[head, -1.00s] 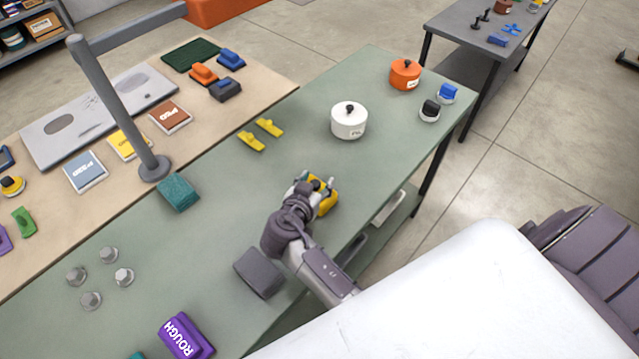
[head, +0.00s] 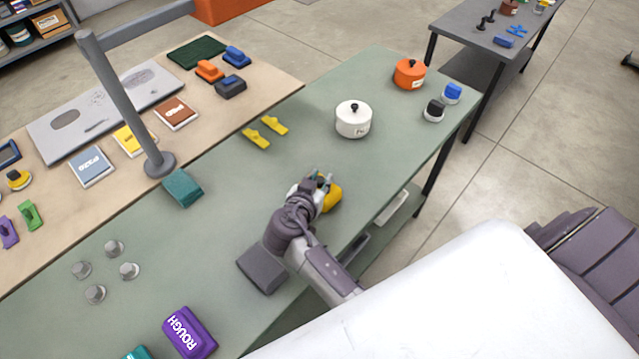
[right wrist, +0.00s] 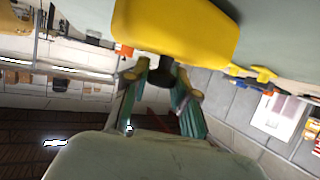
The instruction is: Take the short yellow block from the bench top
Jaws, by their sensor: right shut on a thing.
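The short yellow block (head: 332,198) is at my right gripper (head: 319,180), above the near side of the green bench top (head: 240,190). The gripper and wrist cover part of it in the head view. In the right wrist view the yellow block (right wrist: 180,30) fills the top middle, with a dark knob below it between the fingertips. My right gripper (right wrist: 162,78) is shut on this knob. I cannot tell whether the block touches the bench. My left gripper is not in view.
Two small yellow pieces (head: 256,138) lie left of a white lidded pot (head: 353,120). An orange pot (head: 409,74) stands farther back. A dark grey block (head: 262,270) and a purple block (head: 189,332) are nearer. A grey post (head: 125,100) rises by the bench's left edge.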

